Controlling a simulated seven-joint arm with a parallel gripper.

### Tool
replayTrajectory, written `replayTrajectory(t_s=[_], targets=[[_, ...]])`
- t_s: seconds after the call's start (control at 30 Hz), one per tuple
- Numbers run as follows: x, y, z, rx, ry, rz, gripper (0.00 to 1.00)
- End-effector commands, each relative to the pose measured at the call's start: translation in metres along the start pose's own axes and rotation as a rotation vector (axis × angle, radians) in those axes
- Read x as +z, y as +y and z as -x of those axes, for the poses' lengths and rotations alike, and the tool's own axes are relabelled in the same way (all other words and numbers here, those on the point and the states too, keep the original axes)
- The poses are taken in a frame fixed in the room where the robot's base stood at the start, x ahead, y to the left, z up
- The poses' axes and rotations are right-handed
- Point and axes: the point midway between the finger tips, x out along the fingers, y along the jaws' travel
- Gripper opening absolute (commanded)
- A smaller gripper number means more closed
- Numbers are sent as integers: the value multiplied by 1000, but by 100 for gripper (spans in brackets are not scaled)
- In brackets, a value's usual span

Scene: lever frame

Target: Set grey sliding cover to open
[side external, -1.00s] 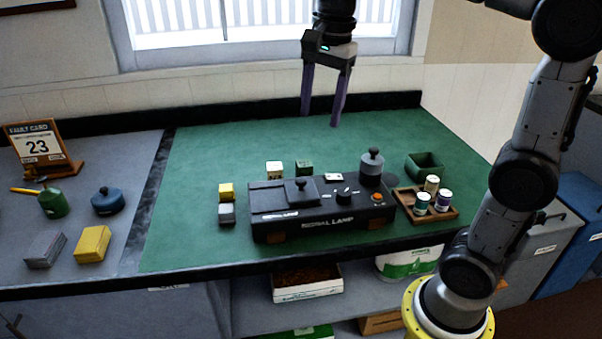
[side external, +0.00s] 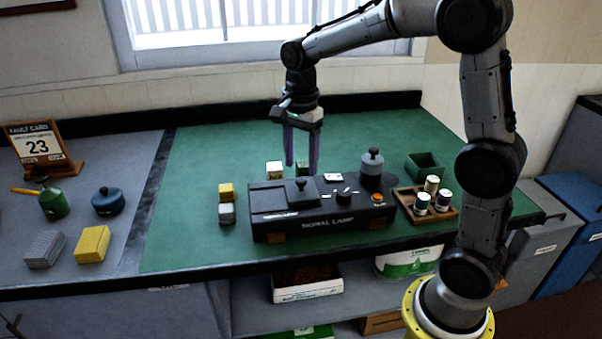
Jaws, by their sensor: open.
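The signal lamp box (side external: 330,224) is a dark box on the green mat. A dark grey sliding cover (side external: 284,196) with a raised knob (side external: 300,184) lies on the left part of its top. My gripper (side external: 302,168) points down, just behind and above the box near the cover's knob. Its two purple fingers are apart with nothing between them. I cannot tell whether the fingertips touch anything. The box's top also carries a small dark switch (side external: 343,197), an orange button (side external: 377,197) and a grey cylinder with a knob (side external: 371,168).
Yellow and grey cubes (side external: 227,203) stand left of the box. A white-topped cube (side external: 274,169) and a green cube (side external: 302,167) stand behind it. A wooden tray (side external: 445,213) with small jars and a green bin (side external: 425,165) are at right. The mat's back left is clear.

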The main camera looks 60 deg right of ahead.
Motion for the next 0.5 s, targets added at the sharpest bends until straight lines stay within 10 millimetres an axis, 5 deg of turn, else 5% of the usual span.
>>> replayTrajectory(t_s=[0.2,0.5], targets=[[0,0,-29,3,0,0,62],[0,0,-39,1,0,0,62]])
